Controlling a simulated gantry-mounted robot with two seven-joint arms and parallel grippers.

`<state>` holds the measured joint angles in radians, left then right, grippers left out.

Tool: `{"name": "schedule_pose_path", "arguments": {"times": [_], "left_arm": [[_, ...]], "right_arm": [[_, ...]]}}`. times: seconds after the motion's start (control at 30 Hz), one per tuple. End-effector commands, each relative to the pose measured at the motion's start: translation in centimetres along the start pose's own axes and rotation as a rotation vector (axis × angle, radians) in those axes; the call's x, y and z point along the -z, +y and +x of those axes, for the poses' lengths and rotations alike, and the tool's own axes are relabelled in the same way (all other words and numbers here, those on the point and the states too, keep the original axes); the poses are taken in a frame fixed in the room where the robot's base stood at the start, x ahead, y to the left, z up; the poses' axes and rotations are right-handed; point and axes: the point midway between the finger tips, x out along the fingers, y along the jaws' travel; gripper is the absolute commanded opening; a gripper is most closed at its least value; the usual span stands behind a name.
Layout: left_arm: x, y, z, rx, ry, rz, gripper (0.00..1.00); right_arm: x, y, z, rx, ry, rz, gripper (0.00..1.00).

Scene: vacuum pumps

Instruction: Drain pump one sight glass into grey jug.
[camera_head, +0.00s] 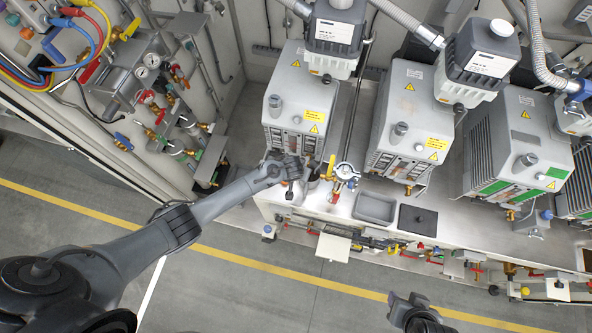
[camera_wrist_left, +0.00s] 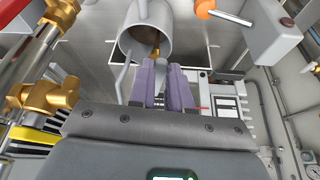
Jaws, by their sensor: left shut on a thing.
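The leftmost pump (camera_head: 300,92), which I take as pump one, stands on the steel bench with dark glass panels (camera_head: 296,140) on its front. My left gripper (camera_head: 293,181) is at the foot of that front. In the left wrist view its purple-grey fingers (camera_wrist_left: 165,88) are shut on a small dark grey piece (camera_wrist_left: 163,64), perhaps a valve lever. The grey jug (camera_wrist_left: 148,30) is just beyond the fingertips, its mouth towards the camera. A brass part shows at the mouth. Liquid cannot be made out. My right gripper (camera_head: 408,300) is at the bottom edge, away from the bench.
Brass fittings with a yellow handle (camera_head: 329,168) and a round gauge (camera_head: 346,171) stand right of my left gripper. A grey tray (camera_head: 375,207) and a black plate (camera_head: 418,219) lie farther right. An orange-tipped grey part (camera_wrist_left: 205,8) shows at the wrist view's top right.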

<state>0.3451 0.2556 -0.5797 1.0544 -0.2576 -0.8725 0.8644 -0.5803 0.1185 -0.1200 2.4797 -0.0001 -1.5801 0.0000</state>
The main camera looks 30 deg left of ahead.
Motion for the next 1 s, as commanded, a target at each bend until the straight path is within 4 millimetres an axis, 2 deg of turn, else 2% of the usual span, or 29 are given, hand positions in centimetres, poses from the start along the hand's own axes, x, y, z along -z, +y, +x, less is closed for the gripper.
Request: {"name": "schedule_pose_path", "arguments": {"times": [0.27,0.3,0.43,0.77,1.0], "left_arm": [[0.1,0.0,-0.1,-0.001,0.003,-0.001,0.00],[0.1,0.0,-0.1,-0.001,0.003,-0.001,0.24],[0.1,0.0,0.0,-0.001,0.002,0.000,0.44],[0.0,0.0,-0.1,0.000,0.001,0.000,0.44],[0.0,0.0,-2.0,-0.002,0.001,0.000,0.44]], "right_arm": [[0.0,0.1,0.0,-0.005,-0.001,-0.006,0.43],[0.0,0.1,0.0,-0.005,-0.001,-0.006,0.43],[0.0,0.1,0.0,-0.005,-0.001,-0.006,0.43],[0.0,0.0,0.0,-0.001,0.000,-0.001,0.43],[0.2,-0.1,-0.5,0.002,0.001,0.003,0.43]]}}
